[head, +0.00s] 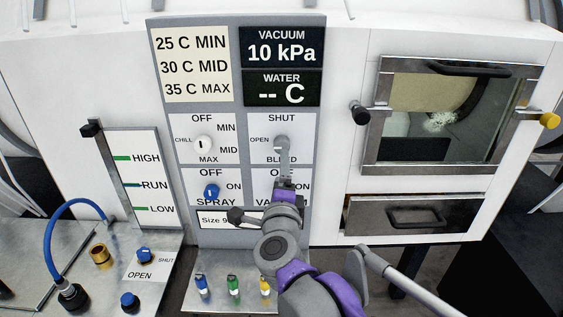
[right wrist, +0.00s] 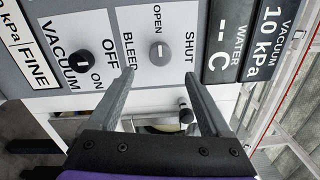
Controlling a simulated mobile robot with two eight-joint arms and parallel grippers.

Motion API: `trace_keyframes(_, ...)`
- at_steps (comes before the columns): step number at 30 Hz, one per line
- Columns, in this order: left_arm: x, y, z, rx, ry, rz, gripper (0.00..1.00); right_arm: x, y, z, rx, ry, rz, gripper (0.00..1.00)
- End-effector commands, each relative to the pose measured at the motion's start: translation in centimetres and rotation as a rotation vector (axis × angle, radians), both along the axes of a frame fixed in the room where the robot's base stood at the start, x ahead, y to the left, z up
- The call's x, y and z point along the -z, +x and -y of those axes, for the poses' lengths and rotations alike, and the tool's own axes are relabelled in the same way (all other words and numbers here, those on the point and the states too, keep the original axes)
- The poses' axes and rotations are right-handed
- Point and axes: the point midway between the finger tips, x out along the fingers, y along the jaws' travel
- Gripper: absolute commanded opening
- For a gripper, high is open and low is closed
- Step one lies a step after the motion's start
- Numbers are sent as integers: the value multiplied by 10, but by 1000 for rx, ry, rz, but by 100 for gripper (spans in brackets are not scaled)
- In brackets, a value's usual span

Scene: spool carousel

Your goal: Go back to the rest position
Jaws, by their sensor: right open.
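My right gripper (head: 283,142) is in front of the control panel (head: 232,130) in the head view, at the dial marked SHUT, OPEN and BLEED. In the right wrist view the gripper (right wrist: 158,78) is open, with its two grey fingers apart and nothing held. The grey bleed dial (right wrist: 160,53) shows in the gap, beyond the fingertips; whether a finger touches the panel I cannot tell. The dark vacuum dial (right wrist: 83,65) shows in the wrist view. My left gripper is not in view.
The white chill dial (head: 203,145) and blue spray dial (head: 211,190) are left of my arm. A windowed door (head: 440,165) with a drawer (head: 415,217) below is at the right. Coloured toggles (head: 234,285) and a blue hose (head: 66,215) stand lower left.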

Motion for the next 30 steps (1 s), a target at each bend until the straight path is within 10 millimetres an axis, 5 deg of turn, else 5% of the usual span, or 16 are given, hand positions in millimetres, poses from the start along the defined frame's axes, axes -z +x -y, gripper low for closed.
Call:
trace_keyframes(4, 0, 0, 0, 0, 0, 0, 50, 8, -12, 6, -97, -168, 5, 82)
trace_keyframes(7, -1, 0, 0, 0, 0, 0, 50, 33, -36, 12, -231, -418, -18, 82)
trace_keyframes(15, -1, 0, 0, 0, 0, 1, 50, 183, -145, 72, -617, -1147, -327, 82)
trace_keyframes(21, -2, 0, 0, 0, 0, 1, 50, 266, -224, 137, -809, -1435, -621, 82)
trace_keyframes(25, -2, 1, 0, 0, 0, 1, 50, 293, -259, 165, -886, -1519, -756, 82)
trace_keyframes(30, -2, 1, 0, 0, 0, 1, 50, 304, -276, 178, -923, -1555, -825, 82)
